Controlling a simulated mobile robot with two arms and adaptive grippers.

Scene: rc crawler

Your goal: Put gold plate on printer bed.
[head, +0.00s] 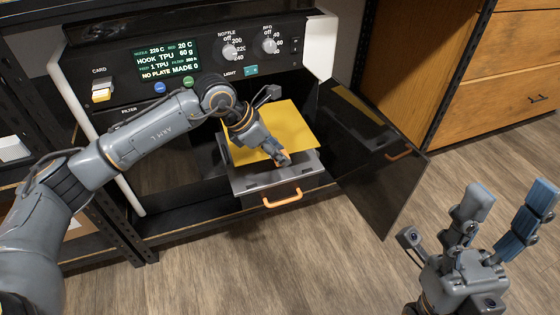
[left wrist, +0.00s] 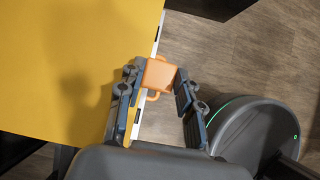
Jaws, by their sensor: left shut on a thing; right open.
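The gold plate (head: 293,122) is a flat yellow sheet with an orange tab at its front edge. My left gripper (head: 281,158) is shut on this tab (left wrist: 158,74), seen between its fingers in the left wrist view. The plate overlaps the pulled-out grey printer bed (head: 250,183) and appears to be just above it; whether they touch anywhere I cannot tell. The plate hides most of the bed. The plate also fills the upper left of the left wrist view (left wrist: 60,60). My right gripper (head: 508,205) is open and empty over the floor at the right.
The printer's dark door (head: 375,160) stands open to the right of the bed. The bed drawer has an orange handle (head: 282,201) in front. The printer panel (head: 200,60) above reads "NO PLATE". A wooden drawer cabinet (head: 500,70) stands at the right. The floor in front is clear.

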